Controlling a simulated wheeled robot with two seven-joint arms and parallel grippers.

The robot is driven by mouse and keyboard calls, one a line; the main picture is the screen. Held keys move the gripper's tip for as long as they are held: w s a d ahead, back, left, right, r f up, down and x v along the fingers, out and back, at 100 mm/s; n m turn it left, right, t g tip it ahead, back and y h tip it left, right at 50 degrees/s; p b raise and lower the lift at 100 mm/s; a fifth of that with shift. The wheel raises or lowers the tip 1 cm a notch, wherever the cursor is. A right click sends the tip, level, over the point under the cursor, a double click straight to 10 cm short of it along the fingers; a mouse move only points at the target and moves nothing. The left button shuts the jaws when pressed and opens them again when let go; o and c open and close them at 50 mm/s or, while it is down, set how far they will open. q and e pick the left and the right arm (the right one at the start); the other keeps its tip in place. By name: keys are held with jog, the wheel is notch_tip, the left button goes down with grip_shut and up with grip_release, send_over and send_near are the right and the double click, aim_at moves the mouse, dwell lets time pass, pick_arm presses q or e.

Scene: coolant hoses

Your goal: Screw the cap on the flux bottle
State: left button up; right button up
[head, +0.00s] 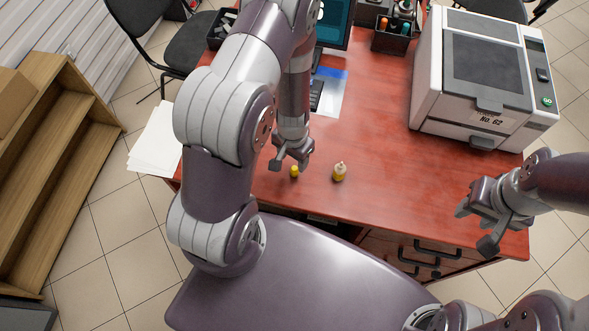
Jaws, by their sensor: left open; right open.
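The flux bottle (339,173) is small, with a yellowish body and a pale top. It stands upright on the red-brown desk near its front edge. The small yellow cap (294,171) lies on the desk to the left of the bottle, apart from it. My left gripper (291,163) is open, just above or beside the cap; I cannot tell if it touches it. My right gripper (476,228) is open and empty, over the right front part of the desk, well away from the bottle.
A large white and grey machine (485,75) stands on the desk's right side. A black caddy (393,40) and a monitor (335,22) are at the back. White papers (156,140) stick out at the left edge. The desk (390,160) is clear between the bottle and the machine.

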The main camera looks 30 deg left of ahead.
aim_at(295, 168)
pick_arm(q)
jog(key=f, duration=0.1)
jog(key=f+b, duration=0.1)
jog(key=f, duration=0.1)
jog(key=f+b, duration=0.1)
jog(key=shift+s+d+f, duration=0.1)
jog(key=shift+d+f, duration=0.15)
jog(key=shift+f, duration=0.4)
grip_shut()
